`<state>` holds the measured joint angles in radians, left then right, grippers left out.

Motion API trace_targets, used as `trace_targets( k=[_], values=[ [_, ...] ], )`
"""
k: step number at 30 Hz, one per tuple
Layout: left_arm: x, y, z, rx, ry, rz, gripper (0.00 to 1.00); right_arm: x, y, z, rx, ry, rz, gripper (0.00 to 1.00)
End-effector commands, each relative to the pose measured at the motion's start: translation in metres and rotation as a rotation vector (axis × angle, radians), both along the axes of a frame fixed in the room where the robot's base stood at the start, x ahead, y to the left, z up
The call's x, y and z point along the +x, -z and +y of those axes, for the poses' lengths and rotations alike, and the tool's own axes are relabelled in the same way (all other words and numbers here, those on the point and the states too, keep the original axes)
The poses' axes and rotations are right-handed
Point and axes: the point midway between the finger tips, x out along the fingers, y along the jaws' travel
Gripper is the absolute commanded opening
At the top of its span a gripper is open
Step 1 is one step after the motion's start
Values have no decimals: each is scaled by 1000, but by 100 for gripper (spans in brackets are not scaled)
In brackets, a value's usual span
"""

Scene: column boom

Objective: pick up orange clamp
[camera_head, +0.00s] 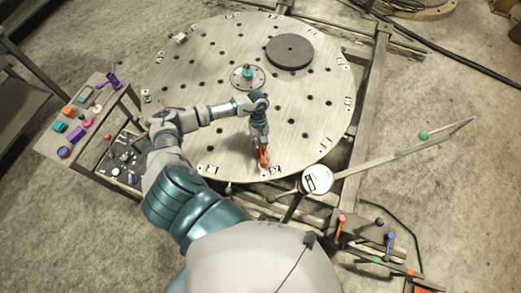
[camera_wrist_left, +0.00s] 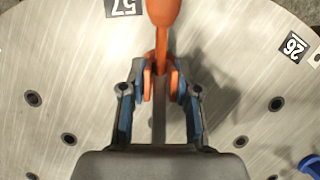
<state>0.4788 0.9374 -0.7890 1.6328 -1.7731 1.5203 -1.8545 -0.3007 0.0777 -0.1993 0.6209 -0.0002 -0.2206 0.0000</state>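The orange clamp (camera_head: 263,157) is at the near part of the round perforated metal table, at the end of my left arm. My left gripper (camera_head: 261,141) is right at it. In the left wrist view the orange clamp (camera_wrist_left: 162,14) runs up from between the fingers to the top edge. The blue-padded fingers of the left gripper (camera_wrist_left: 160,88) lie against both sides of its lower orange part. Whether the clamp touches the table or hangs just above it, I cannot tell. My right gripper is not in view.
The round table (camera_head: 200,75) carries a dark disc (camera_head: 289,52) and a small hub with a teal top (camera_head: 247,76). A side tray (camera_head: 60,150) with several coloured parts stands left. A long bar with a green ball (camera_head: 423,135) reaches out right. Several coloured levers (camera_head: 389,243) are at lower right.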

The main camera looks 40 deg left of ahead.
Motion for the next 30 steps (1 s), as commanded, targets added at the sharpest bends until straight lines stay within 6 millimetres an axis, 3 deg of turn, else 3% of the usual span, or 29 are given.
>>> trace_targets(
  k=[13,21,26,30],
  values=[
    [3,-6,0,-8,-1,-7,0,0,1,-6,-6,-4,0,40],
    [2,-37,-1,-8,1,-8,0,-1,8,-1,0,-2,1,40],
    [13,-37,29,-5,-6,-4,0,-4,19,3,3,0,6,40],
    [27,-39,61,-5,-7,-4,0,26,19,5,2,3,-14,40]
  ],
)
